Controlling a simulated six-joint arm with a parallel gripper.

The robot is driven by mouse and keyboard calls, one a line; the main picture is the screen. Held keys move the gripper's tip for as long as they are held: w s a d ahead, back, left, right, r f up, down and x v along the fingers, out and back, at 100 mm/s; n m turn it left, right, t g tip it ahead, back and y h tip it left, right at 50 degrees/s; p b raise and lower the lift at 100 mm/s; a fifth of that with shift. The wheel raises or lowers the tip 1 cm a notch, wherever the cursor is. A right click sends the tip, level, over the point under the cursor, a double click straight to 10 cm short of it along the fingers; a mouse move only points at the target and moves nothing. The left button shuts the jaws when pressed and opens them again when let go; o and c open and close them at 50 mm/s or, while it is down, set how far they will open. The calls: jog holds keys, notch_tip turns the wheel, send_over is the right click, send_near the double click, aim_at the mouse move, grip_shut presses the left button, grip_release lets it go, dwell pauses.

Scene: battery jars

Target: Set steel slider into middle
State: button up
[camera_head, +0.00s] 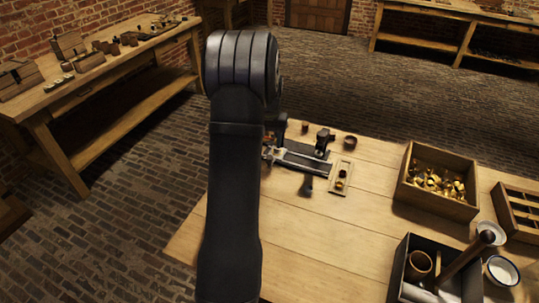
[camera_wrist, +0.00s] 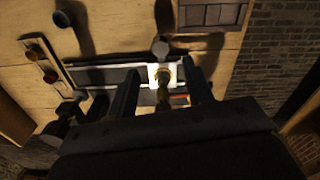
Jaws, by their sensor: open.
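In the wrist view my gripper (camera_wrist: 160,68) is open, with one dark finger on each side of a bright pale block with a brass-coloured round top (camera_wrist: 163,76). This block looks like the steel slider, but I cannot be sure. It lies between the fingertips, and I see no clear contact. A long rail device (camera_wrist: 105,76) with a pale strip runs left from it. In the head view the device (camera_head: 305,160) stands on the table, partly hidden behind my arm. The slider and my fingertips are not clear there.
A small tray (camera_head: 334,187) with dark, red and yellow pieces lies right of the device. A wooden box (camera_head: 405,183) of brass parts, a dark box (camera_head: 398,262) holding a cup, and a white bowl (camera_head: 502,270) stand farther right. The front-middle tabletop (camera_head: 315,230) is clear.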

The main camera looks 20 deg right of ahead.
aim_at(274, 154)
notch_tip(274, 154, down, 7)
jog(key=shift+r, duration=0.1)
dwell(0.3)
grip_shut()
